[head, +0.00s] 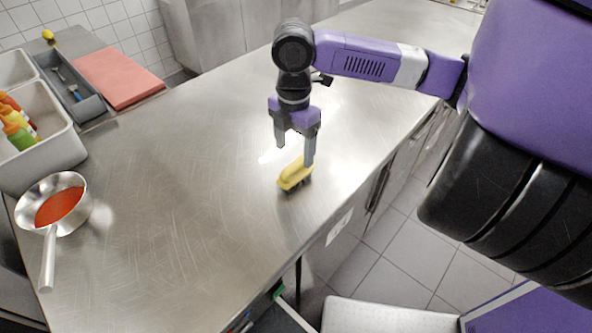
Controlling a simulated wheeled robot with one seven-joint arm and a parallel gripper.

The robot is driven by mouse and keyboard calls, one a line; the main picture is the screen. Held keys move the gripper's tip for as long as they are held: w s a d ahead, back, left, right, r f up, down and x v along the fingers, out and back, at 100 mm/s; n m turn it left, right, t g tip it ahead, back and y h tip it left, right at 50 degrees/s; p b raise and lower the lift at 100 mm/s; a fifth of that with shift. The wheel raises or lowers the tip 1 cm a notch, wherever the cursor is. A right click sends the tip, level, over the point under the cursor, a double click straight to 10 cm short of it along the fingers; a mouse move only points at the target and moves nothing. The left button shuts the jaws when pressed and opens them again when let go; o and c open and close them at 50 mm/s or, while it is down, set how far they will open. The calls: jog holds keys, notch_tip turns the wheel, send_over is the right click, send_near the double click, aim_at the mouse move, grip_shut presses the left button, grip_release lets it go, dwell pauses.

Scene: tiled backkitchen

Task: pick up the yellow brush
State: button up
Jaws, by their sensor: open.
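The yellow brush (292,177) lies on the steel counter (190,180) close to its front edge, with dark bristles showing underneath. My gripper (295,156) points down over the brush, its fingers apart. One finger is at the brush's far right end and partly covers it; the other is at its upper left. I cannot tell whether either finger touches the brush.
A steel pan (75,200) with red contents stands at the left. Behind it are a grey bin (60,150) with squeeze bottles (17,135), a tray of utensils (88,103) and a red board (118,80). The counter around the brush is clear.

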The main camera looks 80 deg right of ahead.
aim_at(298, 162)
jog(key=f, duration=0.2)
jog(key=f+p, duration=0.1)
jog(key=f, duration=0.1)
jog(key=shift+s+f, duration=0.1)
jog(key=shift+s, duration=0.3)
jog(key=shift+f, duration=0.65)
grip_shut()
